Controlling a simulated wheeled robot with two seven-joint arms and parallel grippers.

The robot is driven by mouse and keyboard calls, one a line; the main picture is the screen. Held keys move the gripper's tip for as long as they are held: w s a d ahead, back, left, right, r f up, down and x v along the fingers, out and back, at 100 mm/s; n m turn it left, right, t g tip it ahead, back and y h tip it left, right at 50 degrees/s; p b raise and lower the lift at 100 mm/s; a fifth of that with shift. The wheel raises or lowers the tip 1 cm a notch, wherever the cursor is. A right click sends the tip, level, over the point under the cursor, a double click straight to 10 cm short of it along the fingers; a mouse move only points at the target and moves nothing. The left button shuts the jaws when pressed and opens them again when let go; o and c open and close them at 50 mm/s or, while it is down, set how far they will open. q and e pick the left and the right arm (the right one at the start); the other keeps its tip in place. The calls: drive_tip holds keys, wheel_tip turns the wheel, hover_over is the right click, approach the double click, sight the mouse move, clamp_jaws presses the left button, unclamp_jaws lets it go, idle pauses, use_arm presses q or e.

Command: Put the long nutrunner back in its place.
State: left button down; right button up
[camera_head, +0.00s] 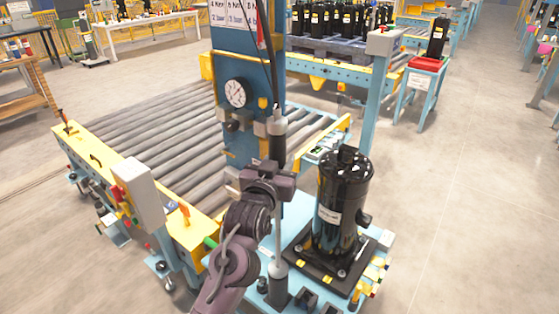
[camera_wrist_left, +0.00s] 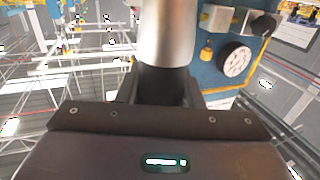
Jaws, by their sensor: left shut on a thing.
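The long nutrunner (camera_head: 278,145) stands upright in the head view, with a silver top, a dark body and a thin pale shaft. My left gripper (camera_head: 279,168) is shut around its dark body. In the left wrist view the nutrunner (camera_wrist_left: 168,35) shows as a silver cylinder above a dark section between the fingers (camera_wrist_left: 165,92). The shaft's lower end is in line with a dark upright holder (camera_head: 278,293) on the blue bench. I cannot tell whether the end is inside the holder or just above it. My right gripper is out of view.
A black compressor (camera_head: 342,205) stands on a dark base plate close right of the shaft. A blue column (camera_head: 228,60) with a round gauge (camera_head: 235,93) rises behind the gripper. A roller conveyor (camera_head: 150,140) lies left. Small dark blocks (camera_head: 306,298) sit beside the holder.

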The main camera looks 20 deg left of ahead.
use_arm(q)
drive_tip(key=shift+f, duration=0.3)
drive_tip(key=c, duration=0.9)
unclamp_jaws()
drive_tip(key=shift+s, duration=0.15)
drive_tip(key=shift+f, duration=0.35)
drive_tip(key=shift+s+b, duration=0.3)
drive_tip(key=shift+b, duration=0.15)
drive_tip(key=s+b, duration=0.1)
drive_tip(key=s, duration=0.6)
drive_tip(key=shift+r, duration=0.3)
